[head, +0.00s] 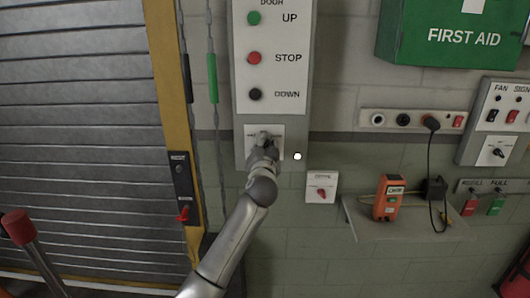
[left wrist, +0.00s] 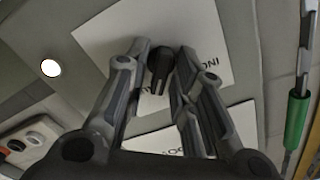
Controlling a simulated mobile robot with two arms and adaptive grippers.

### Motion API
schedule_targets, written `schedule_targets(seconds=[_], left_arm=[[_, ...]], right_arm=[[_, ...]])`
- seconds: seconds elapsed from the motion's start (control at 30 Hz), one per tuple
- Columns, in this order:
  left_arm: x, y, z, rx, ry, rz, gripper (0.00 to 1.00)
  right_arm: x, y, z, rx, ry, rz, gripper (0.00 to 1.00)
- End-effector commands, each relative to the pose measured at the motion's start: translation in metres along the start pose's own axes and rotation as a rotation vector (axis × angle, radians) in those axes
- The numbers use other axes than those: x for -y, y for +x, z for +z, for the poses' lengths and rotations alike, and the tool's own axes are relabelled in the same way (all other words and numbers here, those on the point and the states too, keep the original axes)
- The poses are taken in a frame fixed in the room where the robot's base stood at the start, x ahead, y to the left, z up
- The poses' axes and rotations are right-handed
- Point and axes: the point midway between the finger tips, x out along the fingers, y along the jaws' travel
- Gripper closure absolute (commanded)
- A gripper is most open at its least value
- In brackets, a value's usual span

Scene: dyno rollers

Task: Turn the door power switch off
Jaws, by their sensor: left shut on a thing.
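The door control panel (head: 297,60) hangs on the wall right of the shutter, with green UP, red STOP and black DOWN buttons. At its bottom is a white switch plate (head: 278,153), partly covered by my gripper. My left gripper (head: 264,138) is at this plate. In the left wrist view, the black switch knob (left wrist: 160,65) sits between the fingertips of my left gripper (left wrist: 163,58), which is shut on it. The plate's lettering is partly hidden, so I cannot read the knob's setting. My right gripper is not in view.
A small plate with a red knob (head: 321,188) is to the right. Farther right are a shelf (head: 400,228) with an orange device (head: 388,198), a socket strip (head: 388,121) and a first aid box (head: 455,35). The rolling shutter (head: 80,130) is at left.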

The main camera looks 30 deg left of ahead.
Motion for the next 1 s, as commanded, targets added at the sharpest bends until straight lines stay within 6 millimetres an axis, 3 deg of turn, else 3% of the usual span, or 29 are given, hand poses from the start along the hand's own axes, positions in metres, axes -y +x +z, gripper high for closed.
schedule_targets(seconds=[0.1,0.4,1.0], left_arm=[[-0.003,0.0,0.004,0.001,-0.11,0.001,1.0],[-0.001,0.0,0.002,-0.001,-0.375,0.002,1.0],[0.002,0.0,0.002,0.001,-0.656,0.001,1.0]], right_arm=[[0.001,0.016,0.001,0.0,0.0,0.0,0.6],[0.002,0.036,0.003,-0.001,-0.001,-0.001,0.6],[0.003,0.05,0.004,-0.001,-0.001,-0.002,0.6]])
